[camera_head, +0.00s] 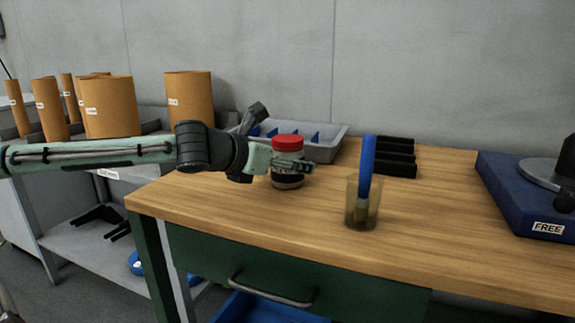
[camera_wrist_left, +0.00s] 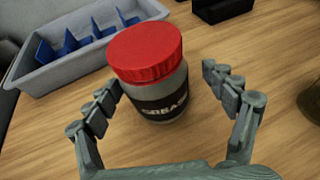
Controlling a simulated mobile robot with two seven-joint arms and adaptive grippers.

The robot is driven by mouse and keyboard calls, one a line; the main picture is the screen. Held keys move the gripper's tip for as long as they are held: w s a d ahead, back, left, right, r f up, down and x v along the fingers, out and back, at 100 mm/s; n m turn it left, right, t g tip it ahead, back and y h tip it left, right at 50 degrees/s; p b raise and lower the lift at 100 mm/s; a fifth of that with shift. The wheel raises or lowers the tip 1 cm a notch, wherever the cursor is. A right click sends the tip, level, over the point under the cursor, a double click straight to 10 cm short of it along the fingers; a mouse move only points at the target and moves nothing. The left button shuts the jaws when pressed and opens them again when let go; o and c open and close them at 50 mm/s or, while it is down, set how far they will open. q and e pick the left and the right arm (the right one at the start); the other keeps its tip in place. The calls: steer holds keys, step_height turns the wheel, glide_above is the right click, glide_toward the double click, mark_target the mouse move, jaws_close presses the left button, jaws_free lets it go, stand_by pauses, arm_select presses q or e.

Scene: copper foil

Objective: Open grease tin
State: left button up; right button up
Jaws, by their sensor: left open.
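The grease tin (camera_head: 288,176) stands upright on the wooden workbench, grey with a black label and a red lid (camera_head: 287,142) on top. In the left wrist view the red lid (camera_wrist_left: 145,52) and the label on the tin (camera_wrist_left: 165,105) show clearly. My left gripper (camera_head: 290,168) reaches in from the left at the tin. In the left wrist view my left gripper (camera_wrist_left: 163,88) is open, one finger on each side of the tin's body below the lid, with a visible gap on the right side. My right gripper is not in view.
A grey divided tray (camera_head: 325,148) stands behind the tin. A clear cup (camera_head: 351,212) with a blue-handled brush (camera_head: 367,168) stands to its right. Black blocks (camera_head: 395,157) lie behind, and a blue base (camera_head: 525,195) is at far right. The bench front right is clear.

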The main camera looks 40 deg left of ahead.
arm_select(q)
steer(key=shift+w+f+p, duration=0.1)
steer(key=shift+w+p, duration=0.2)
steer(key=shift+w, duration=0.25)
steer(key=x, duration=0.3)
steer(key=shift+a, duration=0.3)
steer(key=shift+w+f+p, duration=0.2)
steer(key=shift+w+p, duration=0.1)
steer(key=shift+w, duration=0.2)
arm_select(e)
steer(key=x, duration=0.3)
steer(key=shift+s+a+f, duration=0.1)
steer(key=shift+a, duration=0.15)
arm_select(q)
steer(key=c, duration=1.7)
steer(key=shift+c, duration=0.3)
